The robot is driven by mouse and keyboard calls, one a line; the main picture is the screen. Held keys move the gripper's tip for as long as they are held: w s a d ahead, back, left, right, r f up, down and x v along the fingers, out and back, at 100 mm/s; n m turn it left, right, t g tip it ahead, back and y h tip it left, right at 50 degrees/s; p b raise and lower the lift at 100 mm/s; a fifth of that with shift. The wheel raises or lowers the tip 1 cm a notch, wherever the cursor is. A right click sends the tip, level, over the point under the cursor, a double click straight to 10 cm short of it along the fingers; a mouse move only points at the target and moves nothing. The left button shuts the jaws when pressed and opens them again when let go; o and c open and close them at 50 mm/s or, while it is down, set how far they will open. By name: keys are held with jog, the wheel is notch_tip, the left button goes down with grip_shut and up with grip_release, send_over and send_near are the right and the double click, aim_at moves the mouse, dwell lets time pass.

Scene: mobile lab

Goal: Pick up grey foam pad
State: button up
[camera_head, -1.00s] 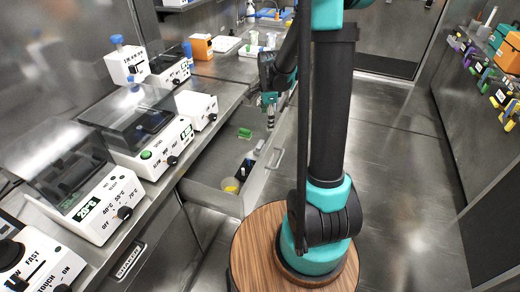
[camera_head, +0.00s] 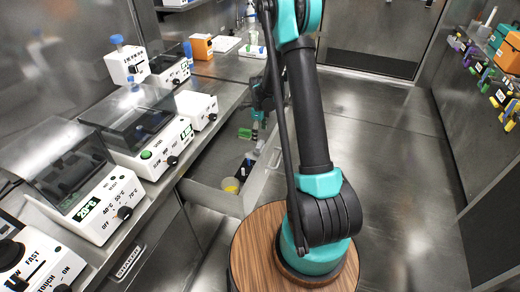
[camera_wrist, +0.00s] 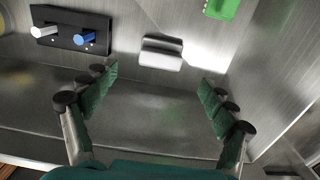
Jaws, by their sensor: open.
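The grey foam pad (camera_wrist: 161,55) appears as a small pale grey block in the wrist view, on the floor of an open drawer (camera_head: 207,192). It lies ahead of my gripper (camera_wrist: 160,80), roughly centred between the two green fingertips and apart from both. My gripper is open and empty, its fingers spread wider than the pad. In the head view, my gripper (camera_head: 257,126) is small and reaches down over the drawer. A pale spot just below it there may be the pad, but it is too small to be sure.
In the drawer, a black rack (camera_wrist: 68,37) with a white and a blue piece lies left of the pad. A green item (camera_wrist: 221,8) lies to its right. A yellow item (camera_head: 230,185) sits near the drawer's front. White machines (camera_head: 104,206) line the counter.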

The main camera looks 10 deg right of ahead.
aim_at(260, 144)
jog(key=shift+f, duration=4.15)
jog(key=shift+c, duration=0.2)
jog(key=c, duration=1.1)
notch_tip(260, 144, up, 20)
